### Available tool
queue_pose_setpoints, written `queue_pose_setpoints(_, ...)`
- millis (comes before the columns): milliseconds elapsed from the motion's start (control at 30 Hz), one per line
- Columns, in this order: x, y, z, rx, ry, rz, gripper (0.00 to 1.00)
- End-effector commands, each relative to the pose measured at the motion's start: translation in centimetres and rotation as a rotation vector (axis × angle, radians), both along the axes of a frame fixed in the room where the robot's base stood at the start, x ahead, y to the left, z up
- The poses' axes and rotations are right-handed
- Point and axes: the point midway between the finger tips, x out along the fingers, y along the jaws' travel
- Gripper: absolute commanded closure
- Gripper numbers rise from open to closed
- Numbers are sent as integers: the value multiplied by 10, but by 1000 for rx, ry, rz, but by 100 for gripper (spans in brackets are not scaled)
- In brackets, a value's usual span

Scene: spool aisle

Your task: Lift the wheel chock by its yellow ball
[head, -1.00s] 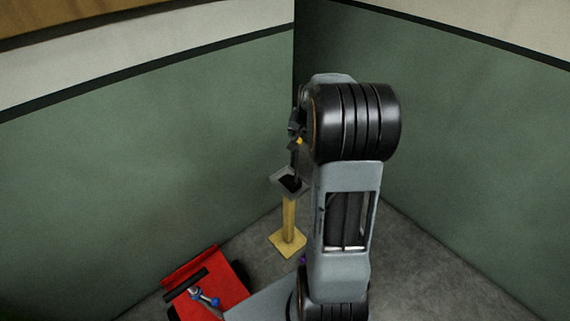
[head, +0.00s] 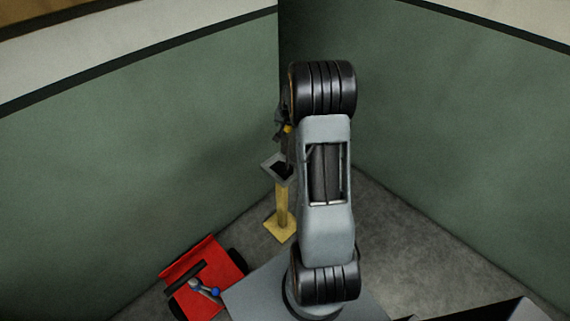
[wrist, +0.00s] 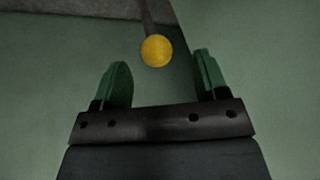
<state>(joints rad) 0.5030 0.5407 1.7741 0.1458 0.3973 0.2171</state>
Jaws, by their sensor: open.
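The yellow ball (wrist: 157,51) sits at the end of a thin dark rod in the wrist view. It lies ahead of my gripper (wrist: 161,70), whose two green fingers are open and apart. The ball appears between the fingertips in the picture, a little nearer the left one; I cannot tell the depth gap. In the head view the ball (head: 288,128) shows as a small yellow patch beside my arm. The dark wheel chock (head: 281,171) seems to rest in the grey tray below, partly hidden by my arm.
The grey tray (head: 268,163) tops a yellow post stand (head: 281,214) on the floor near the corner. A red cart (head: 226,267) with a blue-ended item (head: 205,289) on it stands at lower left. Green walls (head: 150,140) meet behind the stand.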

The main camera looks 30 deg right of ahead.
Motion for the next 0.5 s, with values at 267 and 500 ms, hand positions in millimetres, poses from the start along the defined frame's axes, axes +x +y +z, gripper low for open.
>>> queue_pose_setpoints(267, 12, -9, -30, 2, 3, 0, 33)
queue_pose_setpoints(500, 15, -10, -39, 0, 2, 1, 33)
